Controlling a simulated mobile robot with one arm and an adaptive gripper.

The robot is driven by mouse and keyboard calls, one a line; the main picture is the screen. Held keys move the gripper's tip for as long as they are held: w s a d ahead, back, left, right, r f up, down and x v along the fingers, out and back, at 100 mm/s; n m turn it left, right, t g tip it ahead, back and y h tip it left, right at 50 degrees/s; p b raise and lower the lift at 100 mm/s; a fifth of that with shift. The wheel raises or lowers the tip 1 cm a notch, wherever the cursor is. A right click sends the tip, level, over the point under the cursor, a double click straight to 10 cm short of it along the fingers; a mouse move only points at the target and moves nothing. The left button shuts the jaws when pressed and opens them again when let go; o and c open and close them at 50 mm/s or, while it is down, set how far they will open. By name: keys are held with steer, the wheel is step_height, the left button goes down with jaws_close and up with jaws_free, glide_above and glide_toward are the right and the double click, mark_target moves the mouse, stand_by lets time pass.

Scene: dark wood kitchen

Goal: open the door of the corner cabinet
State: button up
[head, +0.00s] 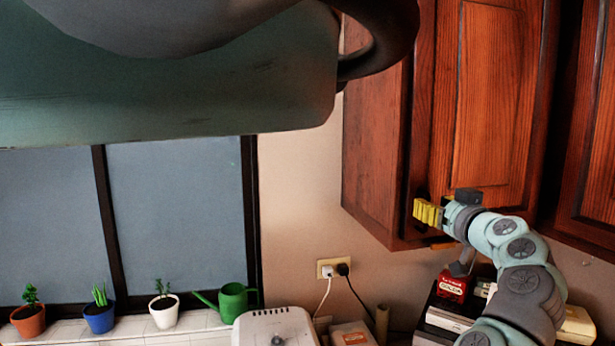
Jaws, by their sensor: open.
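The corner cabinet is the reddish-brown wooden wall cabinet at the upper right of the head view. Its panelled door (490,100) faces me, and its side panel (373,150) shows to the left. My gripper (425,212), with yellow fingers, is at the lower left edge of the door. It is open. A small dark part shows just above the fingers, but I cannot tell whether it is a handle. I cannot tell whether the fingers touch the door, or whether the door stands slightly ajar. My wrist covers the door's lower part.
Another wooden cabinet (590,140) adjoins at the right. Below are a red box (452,286), a wall outlet (333,268) with plugs and a white appliance (275,328). A green watering can (234,301) and potted plants line the windowsill. A large green shape blocks the upper left.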

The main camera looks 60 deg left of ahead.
steer(key=shift+p+x, duration=0.8)
steer(key=shift+x, duration=0.5)
steer(key=shift+o, duration=0.2)
jaws_close()
